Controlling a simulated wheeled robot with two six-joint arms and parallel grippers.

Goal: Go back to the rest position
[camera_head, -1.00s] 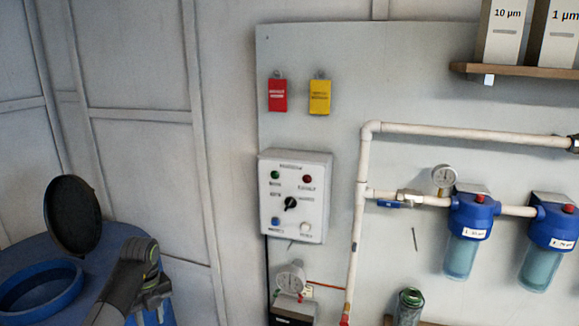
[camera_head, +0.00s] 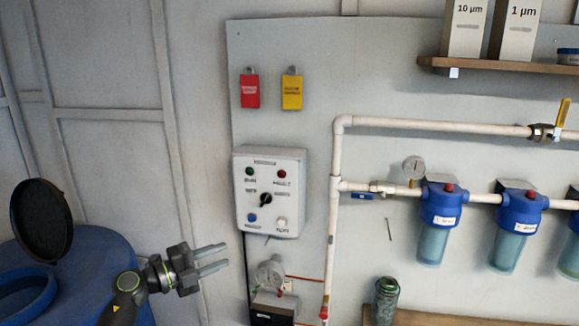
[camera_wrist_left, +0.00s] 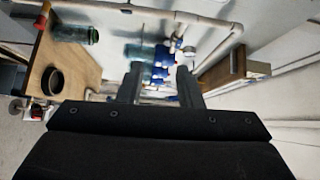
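My left gripper (camera_head: 226,257) reaches in from the lower left in the head view, its two fingers pointing right with a gap between them. It is open and empty, in front of the wall and left of the small pump (camera_head: 270,272), below the control box (camera_head: 270,192). In the left wrist view its two dark fingers (camera_wrist_left: 158,88) stand apart with nothing between them. Blue filter housings (camera_wrist_left: 162,65) show beyond them. My right gripper is not in view.
A blue drum (camera_head: 98,262) with a raised black lid (camera_head: 43,222) stands at the left. White pipes (camera_head: 335,220) and blue filters (camera_head: 440,205) run along the wall. A green bottle (camera_head: 386,298) stands at a wooden bench (camera_head: 425,319). A shelf (camera_head: 500,66) holds filter boxes.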

